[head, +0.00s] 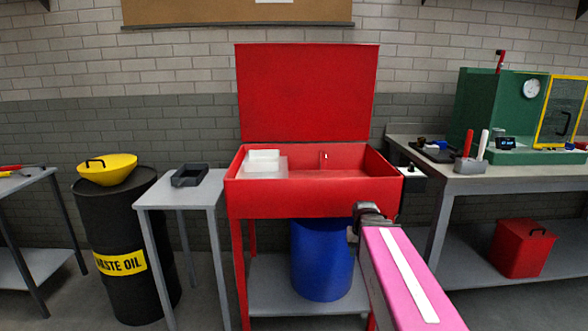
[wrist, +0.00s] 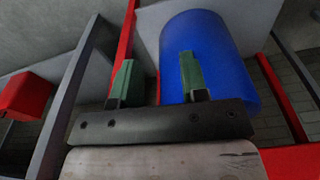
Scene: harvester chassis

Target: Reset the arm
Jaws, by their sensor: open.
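My gripper (wrist: 157,60) shows in the wrist view with its two green fingers apart and nothing between them. Behind the fingers are the blue drum (wrist: 222,62) and a red leg (wrist: 126,38) of the red parts washer. In the head view my pink arm link with a white stripe reaches up from the lower right to a dark wrist joint in front of the washer's lower right. The fingers cannot be made out there. The red washer (head: 262,200) stands with its lid (head: 305,92) raised. The blue drum (head: 320,262) is under its basin.
A small table with a black tray (head: 190,176) stands left of the washer, beside a black waste oil drum (head: 125,230) with a yellow funnel (head: 107,170). On the right is a workbench (head: 470,184), with a red can (head: 522,249) on its lower shelf.

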